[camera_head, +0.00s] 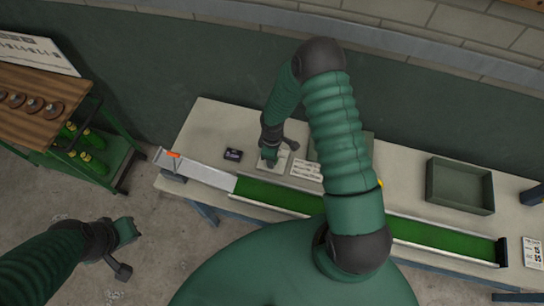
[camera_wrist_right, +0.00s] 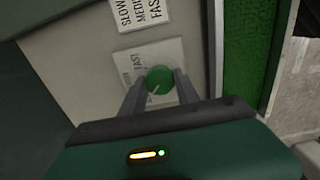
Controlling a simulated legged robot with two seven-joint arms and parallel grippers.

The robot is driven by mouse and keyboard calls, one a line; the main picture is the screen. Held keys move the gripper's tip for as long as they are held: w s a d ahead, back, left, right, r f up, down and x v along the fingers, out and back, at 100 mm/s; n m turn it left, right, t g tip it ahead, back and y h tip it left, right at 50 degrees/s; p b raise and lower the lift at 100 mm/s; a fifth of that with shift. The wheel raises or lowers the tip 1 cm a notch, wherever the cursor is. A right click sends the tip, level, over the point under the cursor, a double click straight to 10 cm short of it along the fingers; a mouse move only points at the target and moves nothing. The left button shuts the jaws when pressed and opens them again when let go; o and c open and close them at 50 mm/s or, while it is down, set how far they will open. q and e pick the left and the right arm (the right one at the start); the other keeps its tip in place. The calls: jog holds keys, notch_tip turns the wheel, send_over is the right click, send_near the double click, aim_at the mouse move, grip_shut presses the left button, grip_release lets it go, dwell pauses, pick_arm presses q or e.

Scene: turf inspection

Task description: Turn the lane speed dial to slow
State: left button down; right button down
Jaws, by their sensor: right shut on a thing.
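The lane speed dial is a round green knob (camera_wrist_right: 160,77) on a pale plate (camera_wrist_right: 168,55) in the right wrist view. A light pointer line on the knob runs toward the lower left. Part of the plate's lettering, including FAST, shows to the knob's upper left; the rest is hidden. My right gripper (camera_wrist_right: 158,84) is shut on the knob, one finger on each side. In the head view my right gripper (camera_head: 269,156) is over the plate at the table's left part, and hides the knob. My left gripper (camera_head: 127,232) hangs over the floor, away from the table; its jaws are unclear.
A printed SLOW, MEDIUM, FAST card (camera_head: 305,170) lies beside the plate. A green turf lane (camera_head: 430,237) runs along the table's front, with a pale ramp (camera_head: 200,172) at its left. An empty tray (camera_head: 460,186) stands right. A cart (camera_head: 95,150) stands far left.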

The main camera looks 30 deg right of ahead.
jog(key=c, duration=0.9)
grip_release()
notch_tip(320, 180, up, 17)
jog(key=b, duration=0.1)
jog(key=shift+w+d+f, duration=0.1)
